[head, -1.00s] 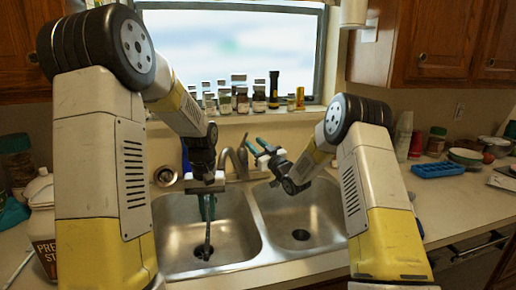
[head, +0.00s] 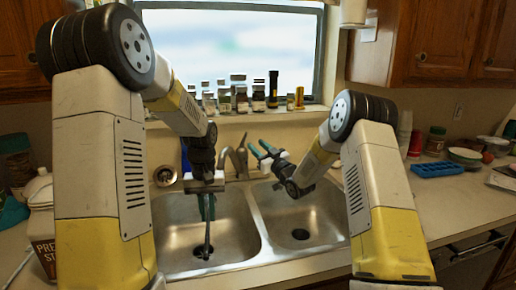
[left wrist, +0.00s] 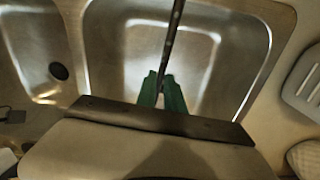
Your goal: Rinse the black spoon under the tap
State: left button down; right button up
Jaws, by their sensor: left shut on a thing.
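The black spoon (head: 208,235) hangs down in the left sink basin, its lower end near the drain. My left gripper (head: 207,208) is shut on its upper part, with green fingers pointing down. In the left wrist view, the spoon (left wrist: 174,36) runs from between the green fingers (left wrist: 162,92) out past the top edge, over the basin. The metal tap (head: 241,160) stands behind the sink, to the right of my left gripper. No water stream can be made out. My right gripper (head: 261,148) is open and empty, its teal fingers apart, near the tap's right side.
The right sink basin (head: 310,213) is empty. Several jars (head: 240,93) line the window sill. A white jug (head: 40,205) stands left of the sink. A blue tray (head: 437,169) and bowls (head: 465,156) are on the right counter.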

pick_arm(q)
jog(key=shift+s+a+r, duration=0.1)
jog(key=shift+s+r, duration=0.4)
jog(key=shift+r, duration=0.35)
jog(key=shift+s+a+r, duration=0.1)
jog(key=shift+s+r, duration=0.35)
jog(key=shift+r, duration=0.35)
jog(key=shift+s+a+r, duration=0.1)
jog(key=shift+s+r, duration=0.4)
jog(key=shift+r, duration=0.35)
